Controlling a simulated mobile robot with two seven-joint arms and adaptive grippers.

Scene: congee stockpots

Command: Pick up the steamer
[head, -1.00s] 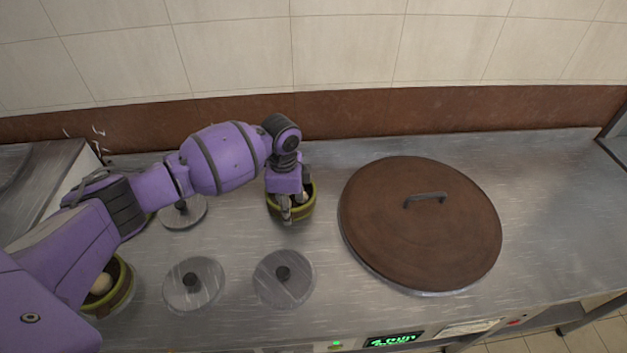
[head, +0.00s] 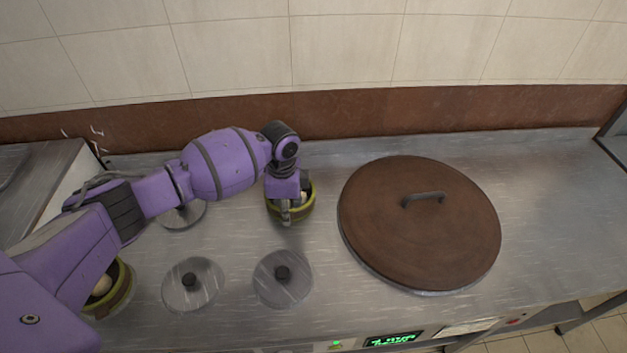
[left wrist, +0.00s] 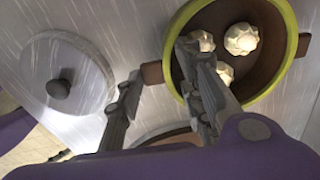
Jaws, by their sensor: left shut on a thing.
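The steamer (head: 306,212) is a round brown pot with a yellow-green rim, standing on the steel counter left of the large brown lid. In the left wrist view the steamer (left wrist: 268,84) holds several white buns and has small brown side handles. My left gripper (head: 286,214) is at its front wall, pointing down. In the left wrist view the gripper (left wrist: 160,64) has one finger inside the rim and one outside, shut on the wall by a handle. The fingers hide part of the wall. My right gripper is not in view.
A large brown lid (head: 420,240) lies to the right. Round metal lids (head: 193,291) (head: 283,290) lie in front, and another (head: 184,217) is partly under my arm. A second steamer (head: 123,291) is at the lower left, partly hidden. A tiled wall (head: 350,45) is behind.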

